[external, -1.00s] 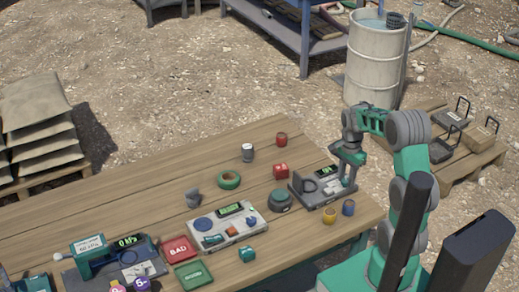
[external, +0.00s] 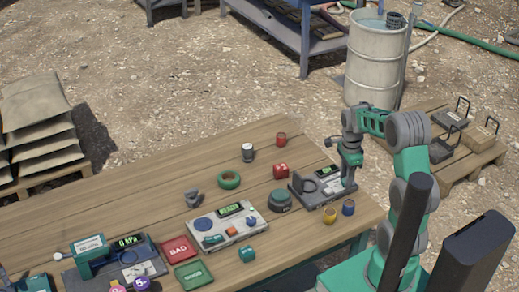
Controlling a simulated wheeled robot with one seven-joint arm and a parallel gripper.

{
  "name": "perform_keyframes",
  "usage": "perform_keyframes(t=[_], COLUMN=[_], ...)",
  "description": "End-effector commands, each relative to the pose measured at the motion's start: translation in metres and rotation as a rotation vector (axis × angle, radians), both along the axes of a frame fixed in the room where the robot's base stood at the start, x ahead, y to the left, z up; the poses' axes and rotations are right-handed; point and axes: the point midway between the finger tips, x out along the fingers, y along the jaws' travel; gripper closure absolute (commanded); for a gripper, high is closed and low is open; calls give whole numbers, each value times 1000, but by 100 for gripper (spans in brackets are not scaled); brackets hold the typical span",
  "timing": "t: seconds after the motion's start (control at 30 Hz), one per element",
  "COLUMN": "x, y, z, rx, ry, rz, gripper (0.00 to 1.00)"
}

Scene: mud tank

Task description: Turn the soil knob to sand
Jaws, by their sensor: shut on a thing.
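A grey device (external: 312,201) with a small green-lit display (external: 327,171) sits at the right end of the wooden table. My gripper (external: 347,181) points down at the right part of this device and is shut on a small knob there. The fingers and the distance hide the knob, so its pointer and the soil markings cannot be read. The display text is too small to read.
A yellow jar (external: 329,215) and a blue jar (external: 348,208) stand just in front of the device. A dark round pot (external: 280,201) and a red block (external: 281,171) stand to its left. A pale instrument panel (external: 216,240) lies further left on the table (external: 120,185).

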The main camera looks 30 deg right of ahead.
Motion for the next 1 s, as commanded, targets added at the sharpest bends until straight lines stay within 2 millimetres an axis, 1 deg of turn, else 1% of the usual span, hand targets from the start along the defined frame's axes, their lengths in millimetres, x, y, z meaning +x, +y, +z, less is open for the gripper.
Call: perform_keyframes(t=[0.2,0.23,0.47,0.67,0.77,0.87,1.0], x=[1,1,0,0,1,2,1], y=[-1,-1,0,0,0,-1,-1], z=[1,1,1,0,4,19,48], rx=[-2,-2,0,0,-1,-3,-3], ry=[-3,-3,-2,-1,-3,-7,-7], rz=[0,0,1,2,2,2,1], gripper=[100,68,50,49,49,49,49])
